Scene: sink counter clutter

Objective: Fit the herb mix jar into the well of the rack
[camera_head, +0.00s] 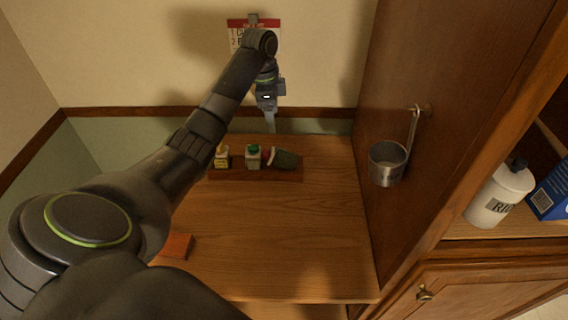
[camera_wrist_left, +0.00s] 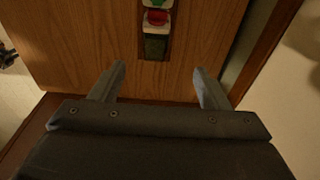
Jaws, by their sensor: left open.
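The rack (camera_head: 236,175) is a long brown wooden block at the back of the counter. A dark green jar with a red and white top (camera_head: 286,160) lies tilted at its right end; it also shows in the left wrist view (camera_wrist_left: 155,46). It looks like the herb mix jar, but I cannot read a label. Its well is hidden. A green-capped jar (camera_head: 253,158) and a yellowish jar (camera_head: 222,160) stand upright in the rack. My left gripper (camera_head: 271,126) is open and empty, above and behind the rack; its spread fingers show in the wrist view (camera_wrist_left: 158,72). My right gripper is out of view.
A metal cup (camera_head: 388,164) hangs on the wooden side panel at right. An orange-brown block (camera_head: 176,246) lies at the front left of the counter (camera_head: 290,235). A white bottle (camera_head: 499,196) and a blue box (camera_head: 553,190) stand on the right shelf. The counter's middle is clear.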

